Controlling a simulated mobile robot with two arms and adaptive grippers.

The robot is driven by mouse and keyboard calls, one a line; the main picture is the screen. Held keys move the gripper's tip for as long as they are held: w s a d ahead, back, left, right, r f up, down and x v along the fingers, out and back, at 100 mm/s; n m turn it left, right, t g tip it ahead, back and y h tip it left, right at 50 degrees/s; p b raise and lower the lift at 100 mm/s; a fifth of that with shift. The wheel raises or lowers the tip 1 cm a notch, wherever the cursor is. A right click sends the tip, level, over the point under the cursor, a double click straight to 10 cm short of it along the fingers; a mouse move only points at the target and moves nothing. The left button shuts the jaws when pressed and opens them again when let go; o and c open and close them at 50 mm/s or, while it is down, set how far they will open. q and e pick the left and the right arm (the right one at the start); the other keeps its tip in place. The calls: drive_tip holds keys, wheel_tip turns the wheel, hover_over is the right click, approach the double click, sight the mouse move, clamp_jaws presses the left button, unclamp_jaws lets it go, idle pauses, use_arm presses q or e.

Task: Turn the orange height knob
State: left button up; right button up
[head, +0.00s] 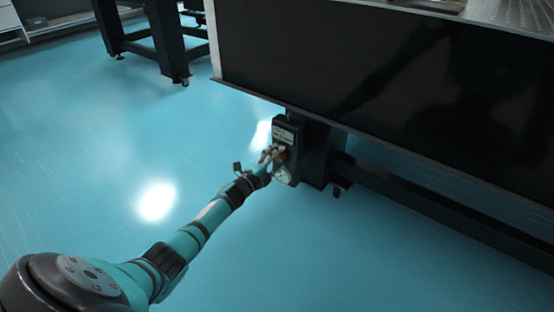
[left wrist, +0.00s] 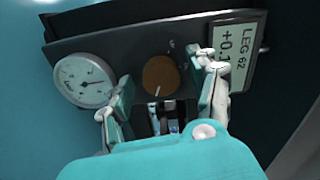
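The orange height knob (left wrist: 160,75) is on a dark panel (left wrist: 140,47) in the left wrist view, its white mark pointing down and slightly left. In the head view a small bit of the knob (head: 281,157) shows beside my gripper. My left gripper (left wrist: 166,88) is open, with one finger to the left and one to the right of the knob and gaps between. I cannot tell how deep the fingertips reach along it. In the head view my left gripper (head: 269,154) is at the panel on the table leg. My right gripper is not in view.
A round dial gauge (left wrist: 84,81) is left of the knob, close to the left finger. A display reading "LEG 62" (left wrist: 238,55) is on the right, partly hidden by the right finger. The dark optical table (head: 360,75) overhangs the leg. Blue floor (head: 100,130) is clear.

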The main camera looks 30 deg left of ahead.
use_arm(q)
drive_tip(key=s, duration=1.2)
drive_tip(key=shift+a, duration=0.45)
